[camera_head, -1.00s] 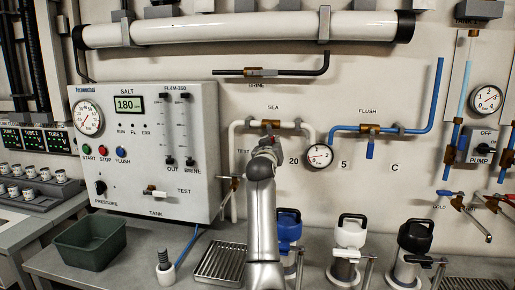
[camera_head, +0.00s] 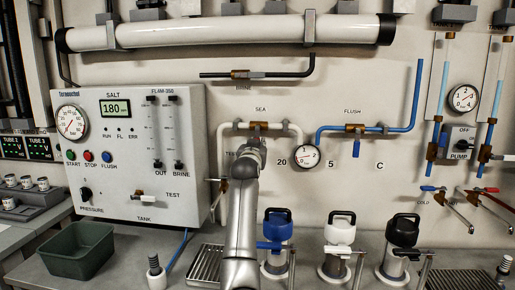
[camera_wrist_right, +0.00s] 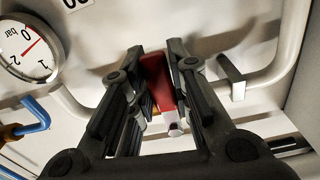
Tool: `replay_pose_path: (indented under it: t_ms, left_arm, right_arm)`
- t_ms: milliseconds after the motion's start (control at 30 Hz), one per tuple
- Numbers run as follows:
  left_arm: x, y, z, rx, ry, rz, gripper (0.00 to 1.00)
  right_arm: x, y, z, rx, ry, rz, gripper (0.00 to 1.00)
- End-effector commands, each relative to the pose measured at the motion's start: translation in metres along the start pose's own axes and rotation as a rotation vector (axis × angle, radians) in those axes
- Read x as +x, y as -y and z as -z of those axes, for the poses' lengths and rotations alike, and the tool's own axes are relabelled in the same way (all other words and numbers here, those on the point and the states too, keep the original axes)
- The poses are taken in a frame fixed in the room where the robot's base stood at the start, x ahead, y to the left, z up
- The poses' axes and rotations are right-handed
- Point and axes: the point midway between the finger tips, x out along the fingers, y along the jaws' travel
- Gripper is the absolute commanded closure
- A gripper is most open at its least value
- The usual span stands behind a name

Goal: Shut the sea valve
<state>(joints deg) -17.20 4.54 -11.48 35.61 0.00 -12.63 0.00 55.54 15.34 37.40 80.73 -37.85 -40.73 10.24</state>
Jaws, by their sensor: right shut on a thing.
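The sea valve (camera_head: 257,128) is a brass body on the white pipe under the SEA label, in the middle of the head view. My right gripper (camera_wrist_right: 160,72) is at this valve, and its two fingers are closed around a red lever handle (camera_wrist_right: 159,80) in the right wrist view. In the head view my right forearm rises from the bottom and hides the lever and the fingers. The lever's exact angle to the pipe is hard to tell. My left gripper is not in view.
A pressure gauge (camera_head: 305,157) sits just right of the valve; it also shows in the wrist view (camera_wrist_right: 28,48). The control panel (camera_head: 135,150) is at the left. Blue, white and black-topped canisters (camera_head: 340,245) stand on the bench. A green bin (camera_head: 77,250) is front left.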

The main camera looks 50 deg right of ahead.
Motion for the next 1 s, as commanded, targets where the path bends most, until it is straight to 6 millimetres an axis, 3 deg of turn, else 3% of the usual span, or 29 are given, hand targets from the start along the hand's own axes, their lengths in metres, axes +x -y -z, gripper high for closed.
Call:
replay_pose_path:
  t_ms: [67, 100, 267, 667, 867, 1000]
  left_arm:
    - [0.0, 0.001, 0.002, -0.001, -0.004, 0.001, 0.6]
    - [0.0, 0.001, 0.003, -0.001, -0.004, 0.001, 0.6]
    - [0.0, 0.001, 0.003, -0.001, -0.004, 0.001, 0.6]
    - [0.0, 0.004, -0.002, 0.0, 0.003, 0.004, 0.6]
    - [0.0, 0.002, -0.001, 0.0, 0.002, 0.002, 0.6]
    - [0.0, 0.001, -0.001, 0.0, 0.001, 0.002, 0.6]
  right_arm:
    - [-0.001, 0.004, 0.002, 0.016, -0.003, 0.009, 1.0]
    - [-0.001, 0.004, 0.002, 0.015, -0.003, 0.009, 0.8]
    - [-0.001, 0.004, 0.002, 0.012, -0.003, 0.008, 0.61]
    - [-0.004, 0.002, 0.0, 0.005, -0.001, 0.004, 0.61]
    - [-0.028, 0.003, 0.0, 0.006, -0.001, 0.006, 0.61]
    - [-0.053, 0.004, 0.0, 0.008, -0.002, 0.007, 0.61]
